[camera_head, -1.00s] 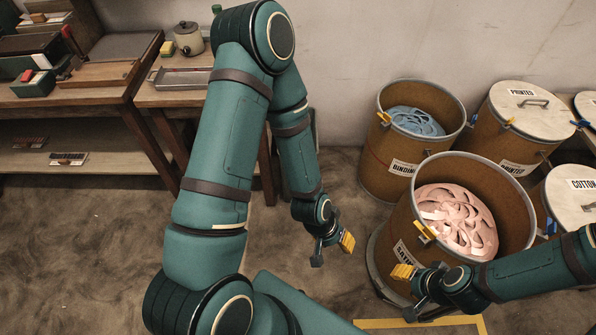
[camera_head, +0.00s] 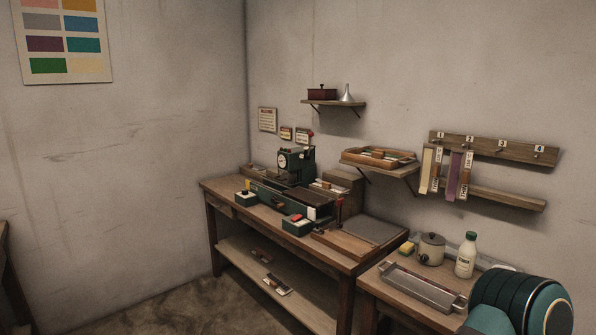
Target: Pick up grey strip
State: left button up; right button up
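I cannot make out a grey strip for certain in the head view. A cream strip (camera_head: 426,170) hangs at peg 1 of the wall rack (camera_head: 490,149), with a tag beside it. A purple strip (camera_head: 452,178) hangs at peg 2, also with a tag beside it. Pegs 3 and 4 look bare. Both of my grippers are out of the picture; only a teal part of my own arm shows at the lower right.
A wooden workbench (camera_head: 228,207) in the corner carries a green machine (camera_head: 294,166). A lower table at right holds a metal tray (camera_head: 423,287), a pot (camera_head: 431,248) and a white bottle (camera_head: 466,256). A colour chart (camera_head: 63,40) hangs at left. The floor at lower left is bare.

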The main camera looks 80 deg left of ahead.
aim_at(328, 186)
jog(key=j+u, duration=0.1)
jog(key=u, duration=0.25)
jog(key=j+u, duration=0.15)
jog(key=u, duration=0.25)
jog(key=j+u, duration=0.15)
jog(key=u, duration=0.2)
jog(key=j+u, duration=0.35)
jog(key=i+j+u, duration=0.3)
jog(key=j, duration=0.2)
jog(key=i+j+u, duration=0.1)
jog(key=j, duration=0.25)
jog(key=i+j, duration=0.1)
jog(key=j, duration=0.2)
jog(key=i+j+u, duration=0.15)
jog(key=j, duration=0.2)
jog(key=i+j, duration=0.1)
jog(key=j, duration=0.2)
jog(key=i+j, duration=0.25)
jog(key=j, duration=0.3)
